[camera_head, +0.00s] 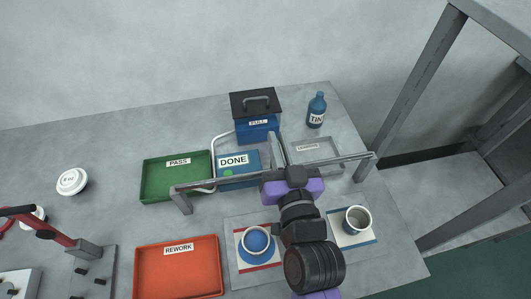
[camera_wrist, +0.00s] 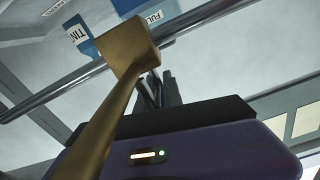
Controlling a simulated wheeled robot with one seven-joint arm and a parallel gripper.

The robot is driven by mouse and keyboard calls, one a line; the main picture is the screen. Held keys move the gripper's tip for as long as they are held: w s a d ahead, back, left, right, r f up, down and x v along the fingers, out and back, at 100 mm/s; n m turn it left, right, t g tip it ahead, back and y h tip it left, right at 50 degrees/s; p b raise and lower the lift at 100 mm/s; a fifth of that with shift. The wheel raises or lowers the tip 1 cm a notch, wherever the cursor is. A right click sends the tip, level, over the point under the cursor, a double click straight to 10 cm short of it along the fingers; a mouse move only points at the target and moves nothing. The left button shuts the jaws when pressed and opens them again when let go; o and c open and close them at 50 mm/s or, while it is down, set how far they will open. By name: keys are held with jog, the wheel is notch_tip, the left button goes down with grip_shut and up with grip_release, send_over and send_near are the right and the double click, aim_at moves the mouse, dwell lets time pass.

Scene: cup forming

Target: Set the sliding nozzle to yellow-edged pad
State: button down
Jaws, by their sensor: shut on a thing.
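My gripper (camera_wrist: 160,82) is shut, its dark fingers at the rail in the wrist view. What it grips is mostly hidden. A brass-coloured arm with a square block (camera_wrist: 128,46), seemingly part of the sliding nozzle, fills the wrist view's middle. In the head view my wrist covers the gripper and the nozzle at the grey rail (camera_head: 228,180). A red-edged pad (camera_head: 258,268) holds a blue-filled cup (camera_head: 257,240). A blue-edged pad (camera_head: 350,241) holds a pale cup (camera_head: 357,220) with a dark interior. No yellow edge shows; my arm covers the space between these pads.
A green PASS tray (camera_head: 155,190) and a blue DONE tray (camera_head: 250,178) lie behind the rail. An orange REWORK tray (camera_head: 180,280) is front left. A blue FULL box (camera_head: 256,131) and a TIN bottle (camera_head: 317,108) stand at the back. Red-handled equipment (camera_head: 45,228) is far left.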

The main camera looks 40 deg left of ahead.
jog(key=w+d+b, duration=0.2)
jog(key=shift+w+d+f, duration=0.1)
jog(key=shift+w+d, duration=0.05)
jog(key=shift+w, duration=0.2)
jog(key=c, duration=1.5)
grip_release()
jog(key=shift+b+v, duration=0.6)
jog(key=shift+v, duration=3.3)
jog(key=shift+s+d, duration=0.1)
